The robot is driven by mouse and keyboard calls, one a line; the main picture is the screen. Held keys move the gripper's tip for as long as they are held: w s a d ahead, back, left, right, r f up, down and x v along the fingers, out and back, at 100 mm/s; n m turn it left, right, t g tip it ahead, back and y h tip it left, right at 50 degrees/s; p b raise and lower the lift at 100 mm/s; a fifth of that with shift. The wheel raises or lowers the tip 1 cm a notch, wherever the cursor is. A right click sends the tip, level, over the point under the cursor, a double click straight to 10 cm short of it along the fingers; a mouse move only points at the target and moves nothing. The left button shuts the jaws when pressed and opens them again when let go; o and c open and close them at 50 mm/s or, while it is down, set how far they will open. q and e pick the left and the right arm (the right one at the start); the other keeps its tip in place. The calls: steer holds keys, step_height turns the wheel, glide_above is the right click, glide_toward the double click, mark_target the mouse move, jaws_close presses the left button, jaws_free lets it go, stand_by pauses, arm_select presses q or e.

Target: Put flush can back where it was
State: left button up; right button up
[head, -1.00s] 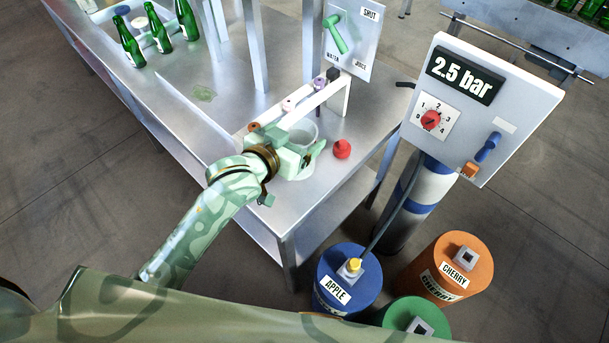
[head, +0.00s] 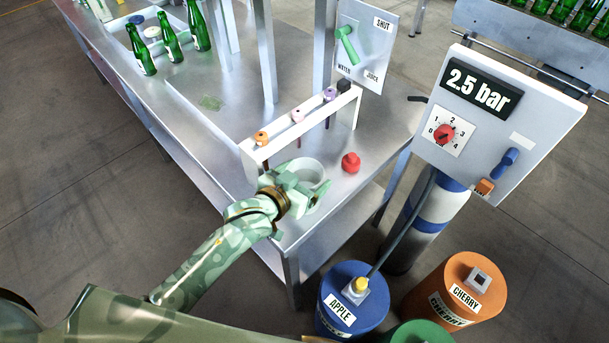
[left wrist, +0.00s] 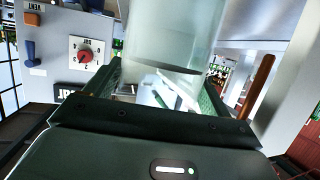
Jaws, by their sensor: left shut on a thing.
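The flush can (head: 309,168) is a pale grey-white, open-topped cup near the front corner of the metal table. My left gripper (head: 300,190) is shut on it from the near left side, its fingers partly hiding the can's wall. The can looks about upright; I cannot tell whether its base touches the table. In the left wrist view the can (left wrist: 175,38) fills the upper middle as a translucent cylinder, and my left gripper (left wrist: 160,85) has a dark green finger on each side. My right gripper is not in view.
A white rack (head: 300,128) with coloured nozzles stands just behind the can. A red stopper-like piece (head: 350,163) sits to its right. Behind is a valve panel (head: 362,45); right is a pressure panel (head: 495,120) above coloured kegs (head: 352,300).

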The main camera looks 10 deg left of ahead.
arm_select(q)
steer(key=o, duration=1.4)
steer(key=shift+s+a+r, duration=0.1)
steer(key=shift+s+r, duration=0.05)
steer(key=p+v, duration=0.2)
steer(key=v, duration=0.9)
steer(key=shift+s+a+r, duration=0.1)
steer(key=shift+s+a, duration=0.1)
steer(key=shift+s, duration=0.05)
